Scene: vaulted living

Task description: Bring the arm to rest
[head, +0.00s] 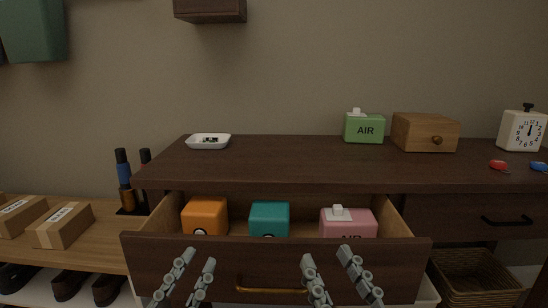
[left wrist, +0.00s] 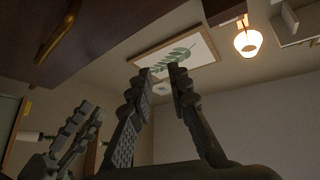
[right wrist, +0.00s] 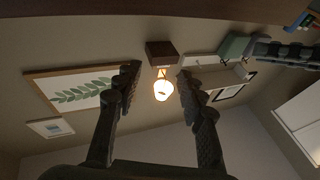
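My left gripper (head: 190,277) is in front of the open drawer, at the lower middle of the head view, with its fingers apart and nothing between them. It also shows in the left wrist view (left wrist: 157,82), open and empty. My right gripper (head: 331,275) is to its right, also in front of the drawer front, open and empty. It shows in the right wrist view (right wrist: 158,80) with its fingers spread. Neither gripper visibly holds anything. Whether the fingers touch the drawer front (head: 220,262) cannot be told.
The pulled-out drawer holds an orange box (head: 205,215), a teal box (head: 269,218) and a pink box (head: 348,224). On the dark cabinet top (head: 285,160) stand a white dish (head: 208,142), a green box (head: 363,128), a wooden box (head: 424,132) and a white clock (head: 521,131).

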